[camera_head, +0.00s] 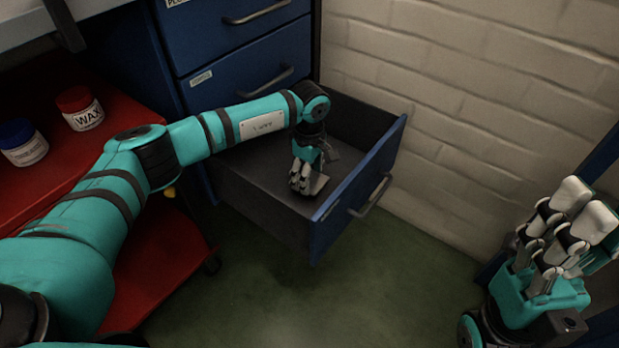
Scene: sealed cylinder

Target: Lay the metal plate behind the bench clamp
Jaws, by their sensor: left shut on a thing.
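My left gripper (301,187) reaches down into an open drawer. Its fingers are shut on a small flat grey piece, which looks like the metal plate (320,184). The piece shows at the right of the fingertips, low over the drawer floor; whether it touches the floor I cannot tell. The fingers hide part of it. My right gripper (572,232) is at the lower right, away from the drawer, fingers extended upward and seemingly empty. I do not see the bench clamp.
The open drawer (258,207) belongs to a blue cabinet (232,52) with closed drawers above. A brick wall (460,150) stands close on the right. A red cart (45,185) on the left carries a wax jar (82,112) and a blue-lidded jar (24,146). Green floor in front is clear.

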